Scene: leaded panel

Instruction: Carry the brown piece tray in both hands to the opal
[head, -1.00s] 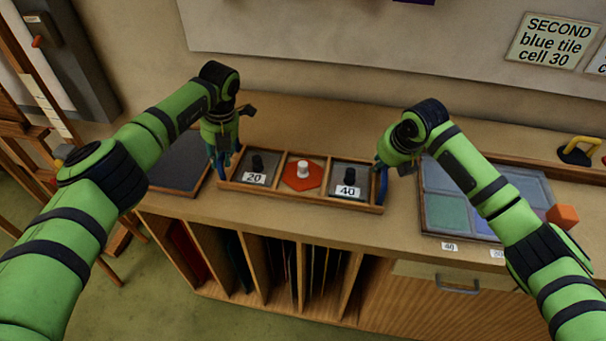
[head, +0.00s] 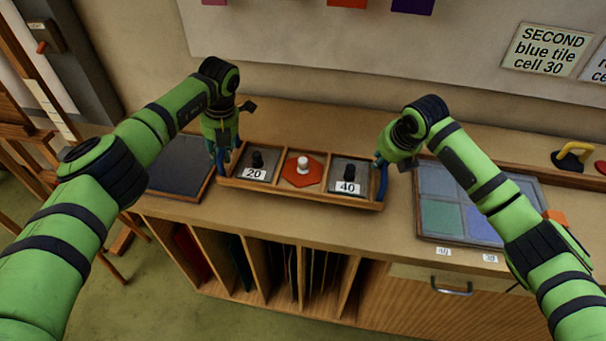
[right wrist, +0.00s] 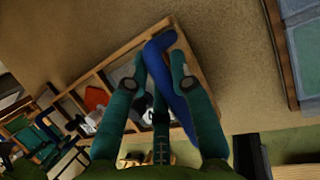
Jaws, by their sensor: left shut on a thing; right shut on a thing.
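The brown piece tray (head: 300,198) spans between my two grippers in the head view. Its left compartment has a grey piece with a black knob and label 20, the middle a red-orange hexagon with a white knob, the right a grey piece with a black knob and label 40. My left gripper (head: 222,158) is shut on the tray's left end. My right gripper (head: 381,172) is shut on the blue handle (head: 384,184) at the right end; the handle also shows in the right wrist view (right wrist: 172,75). The tray looks about level. I cannot identify the opal.
A dark flat board (head: 178,168) lies left of the tray. A panel with coloured cells (head: 441,215) lies to the right, partly behind my right arm. A yellow-handled tool (head: 573,157) is farther right. Below the counter are slots with upright sheets (head: 285,265).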

